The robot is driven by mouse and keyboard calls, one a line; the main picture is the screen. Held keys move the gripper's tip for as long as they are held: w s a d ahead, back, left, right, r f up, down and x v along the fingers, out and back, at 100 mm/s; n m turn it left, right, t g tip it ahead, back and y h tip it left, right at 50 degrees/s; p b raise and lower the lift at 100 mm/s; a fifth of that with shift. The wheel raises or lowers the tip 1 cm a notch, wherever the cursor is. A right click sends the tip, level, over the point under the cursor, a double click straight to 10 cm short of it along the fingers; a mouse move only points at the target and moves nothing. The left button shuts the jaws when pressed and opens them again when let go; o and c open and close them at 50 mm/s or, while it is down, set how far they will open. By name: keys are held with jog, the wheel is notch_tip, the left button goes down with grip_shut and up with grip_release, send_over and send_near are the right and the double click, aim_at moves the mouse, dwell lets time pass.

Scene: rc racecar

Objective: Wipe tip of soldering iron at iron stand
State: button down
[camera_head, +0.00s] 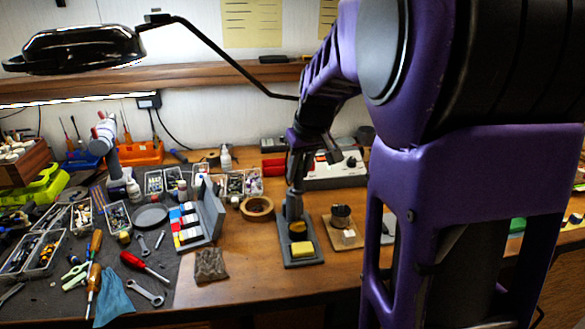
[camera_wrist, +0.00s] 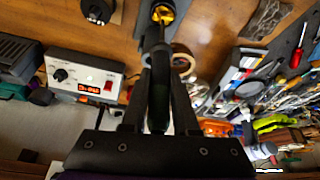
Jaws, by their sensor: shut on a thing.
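The iron stand (camera_head: 301,258) is a grey-blue base on the wooden bench, with a yellow sponge (camera_head: 302,249) at its front and a holder behind it. My gripper (camera_head: 300,160) is above the stand and points down. In the wrist view my gripper (camera_wrist: 160,88) is shut on the dark handle of the soldering iron (camera_wrist: 158,60). The iron's front end points at a round yellow patch (camera_wrist: 163,14) on the stand. Whether its tip touches anything there is hidden.
A soldering station (camera_wrist: 88,76) with a lit red display stands behind the stand. A tape roll (camera_head: 257,208) lies left of the stand, and a small holder (camera_head: 341,216) on a wooden base is to its right. Tools crowd the left mat. Bare bench lies in front.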

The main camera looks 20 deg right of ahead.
jog(key=shift+f+b, duration=0.6)
jog(key=shift+f, duration=0.05)
dwell(2.3)
jog(key=shift+r, duration=0.1)
dwell(0.5)
